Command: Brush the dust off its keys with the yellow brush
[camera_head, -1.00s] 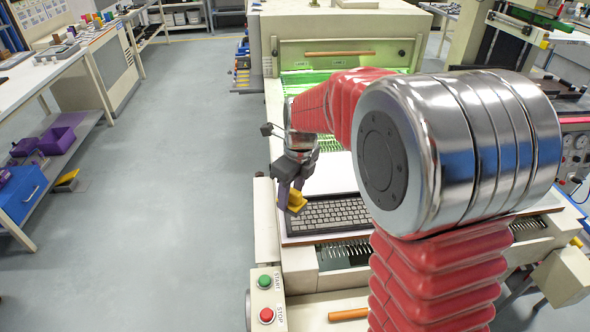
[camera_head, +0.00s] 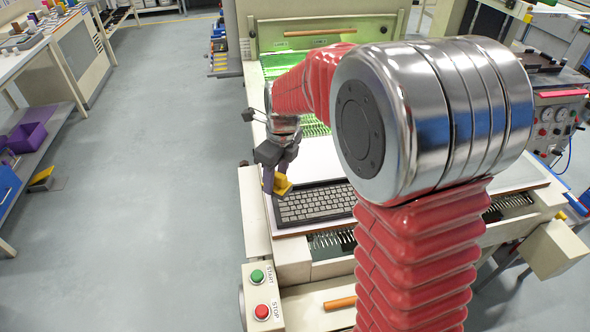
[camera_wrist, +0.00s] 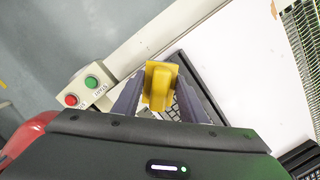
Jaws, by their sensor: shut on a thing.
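The dark keyboard (camera_head: 316,203) lies on a white board on the machine's front. My gripper (camera_head: 274,183) is over the keyboard's left end, shut on the yellow brush (camera_head: 283,185). In the wrist view the yellow brush (camera_wrist: 160,84) sits between my two fingers, and part of the keyboard (camera_wrist: 190,103) shows behind it. My arm hides the keyboard's right end in the head view. Whether the bristles touch the keys cannot be told, and dust is too small to make out.
A control box with a green START button (camera_head: 257,276) and a red STOP button (camera_head: 262,311) stands at the machine's front left.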

